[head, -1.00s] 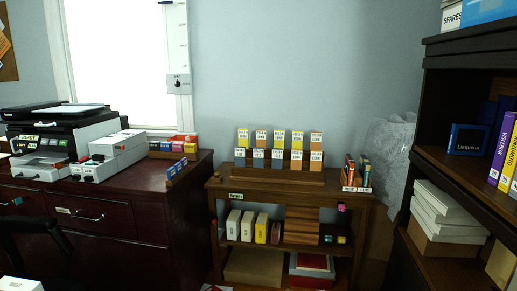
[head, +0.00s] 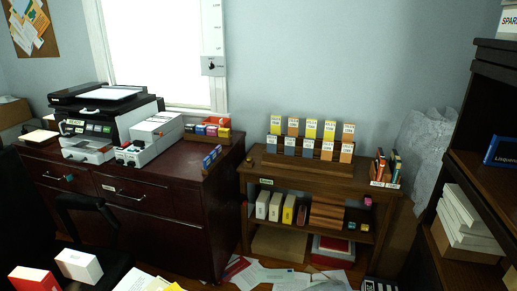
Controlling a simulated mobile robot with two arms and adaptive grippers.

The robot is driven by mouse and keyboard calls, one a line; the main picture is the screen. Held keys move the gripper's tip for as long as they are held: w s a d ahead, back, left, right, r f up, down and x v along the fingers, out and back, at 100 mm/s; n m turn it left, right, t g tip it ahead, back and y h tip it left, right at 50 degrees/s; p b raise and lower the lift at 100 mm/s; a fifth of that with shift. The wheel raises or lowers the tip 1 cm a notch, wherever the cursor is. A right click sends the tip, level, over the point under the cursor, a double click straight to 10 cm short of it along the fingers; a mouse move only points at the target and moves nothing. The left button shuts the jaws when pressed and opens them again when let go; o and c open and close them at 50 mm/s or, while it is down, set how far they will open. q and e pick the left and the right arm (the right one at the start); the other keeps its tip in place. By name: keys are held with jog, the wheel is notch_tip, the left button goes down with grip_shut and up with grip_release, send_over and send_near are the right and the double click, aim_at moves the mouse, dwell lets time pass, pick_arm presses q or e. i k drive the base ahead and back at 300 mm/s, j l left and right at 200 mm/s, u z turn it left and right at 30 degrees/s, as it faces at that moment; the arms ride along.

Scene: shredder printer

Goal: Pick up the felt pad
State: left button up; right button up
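I cannot make out a felt pad for certain in the head view. Small pink (head: 367,201) and green (head: 365,227) blocks sit at the right end of the wooden shelf unit (head: 300,178), too small to identify. Neither of my grippers is in view.
A printer (head: 90,120) and a white machine (head: 150,138) stand on the dark cabinet (head: 160,215) at left. A dark bookcase (head: 440,185) is at right. Papers (head: 285,278) lie on the floor in front of the shelf unit.

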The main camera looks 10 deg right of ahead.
aim_at(290, 146)
jog(key=i+l+u, duration=0.75)
jog(key=i+l, duration=0.15)
